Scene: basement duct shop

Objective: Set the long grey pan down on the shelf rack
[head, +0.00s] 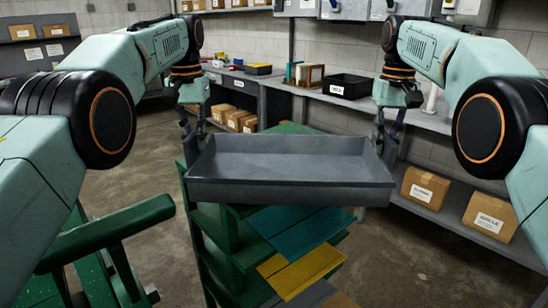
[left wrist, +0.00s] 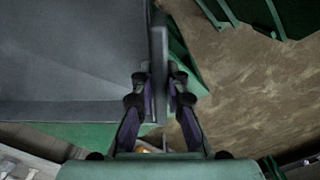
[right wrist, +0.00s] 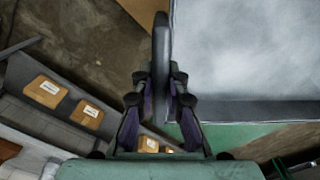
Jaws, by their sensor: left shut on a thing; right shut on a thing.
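The long grey pan (head: 290,165) is empty and roughly level in the head view. It is held between my two grippers, over the green shelf rack (head: 215,225). My left gripper (head: 192,135) is shut on the pan's left end wall; the left wrist view shows that wall (left wrist: 159,60) between the fingers (left wrist: 160,95). My right gripper (head: 382,135) is shut on the right end wall, which also shows in the right wrist view (right wrist: 161,60). The pan hides much of the rack's top, and I cannot tell whether its underside touches the rack.
Teal (head: 300,232) and yellow (head: 300,268) sheets stick out of the rack below the pan. A green rail (head: 105,232) stands at the left. Behind is a long grey bench (head: 430,120) with a black bin (head: 347,86); cardboard boxes (head: 425,187) sit on its lower shelf.

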